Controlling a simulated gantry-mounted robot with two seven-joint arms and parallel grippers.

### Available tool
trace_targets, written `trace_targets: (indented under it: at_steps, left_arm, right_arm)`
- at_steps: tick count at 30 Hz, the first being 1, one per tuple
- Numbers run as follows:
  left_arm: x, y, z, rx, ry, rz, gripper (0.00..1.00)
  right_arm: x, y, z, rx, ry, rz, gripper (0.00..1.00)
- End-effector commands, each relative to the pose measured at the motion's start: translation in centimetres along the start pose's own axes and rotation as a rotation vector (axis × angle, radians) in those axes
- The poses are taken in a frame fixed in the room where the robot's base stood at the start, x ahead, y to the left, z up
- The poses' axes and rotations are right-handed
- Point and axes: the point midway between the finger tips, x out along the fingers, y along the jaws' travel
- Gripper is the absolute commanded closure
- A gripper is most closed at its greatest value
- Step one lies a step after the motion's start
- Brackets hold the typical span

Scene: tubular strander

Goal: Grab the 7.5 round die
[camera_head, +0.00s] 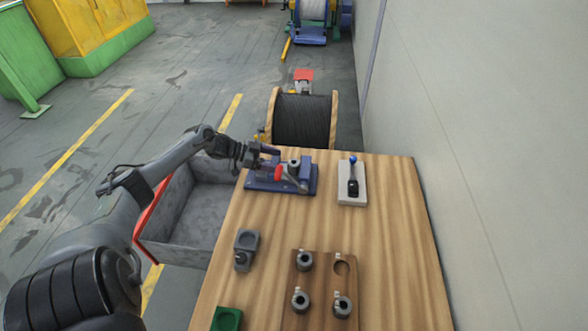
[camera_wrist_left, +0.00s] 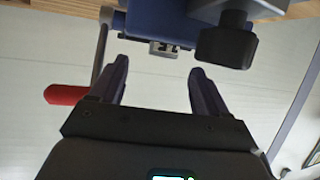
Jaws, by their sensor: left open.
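A brown wooden holder (camera_head: 322,290) on the table's near half bears several round grey dies, among them one at its upper left (camera_head: 305,260) and one at its lower right (camera_head: 342,305). Its upper right recess is empty. The small tags are too small to read, so I cannot tell which die is 7.5. A grey round piece (camera_head: 294,163) sits on the blue clamp fixture (camera_head: 262,182). My left gripper (camera_head: 274,154) is open and empty beside that fixture's far left side. In the left wrist view its two fingers (camera_wrist_left: 161,82) stand apart, facing the blue fixture (camera_wrist_left: 160,22).
The fixture's red-handled lever (camera_wrist_left: 66,95) is close to my left fingers. A blue-knobbed lever on a pale base (camera_head: 352,190), a grey block (camera_head: 246,246) and a green block (camera_head: 226,319) stand on the table. A grey bin (camera_head: 185,225) is at left; a wall is at right.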

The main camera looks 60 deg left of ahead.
Motion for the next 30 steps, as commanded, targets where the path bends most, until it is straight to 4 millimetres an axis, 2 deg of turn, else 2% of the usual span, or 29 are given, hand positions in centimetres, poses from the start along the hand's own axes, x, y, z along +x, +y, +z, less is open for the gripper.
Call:
trace_targets:
  at_steps: [8,21,30]
  left_arm:
    - [1.3,-0.2,0.1,0.001,0.001,-0.001,0.24]
    - [5.3,-0.6,0.1,0.001,0.001,-0.001,0.24]
    - [5.5,-0.6,0.1,0.001,0.0,-0.001,0.24]
  right_arm:
    - [0.6,0.2,0.2,-0.008,-0.001,0.007,0.62]
    - [1.8,0.1,0.6,-0.002,0.0,0.003,0.62]
    - [1.8,-0.1,0.5,0.003,0.001,-0.001,0.62]
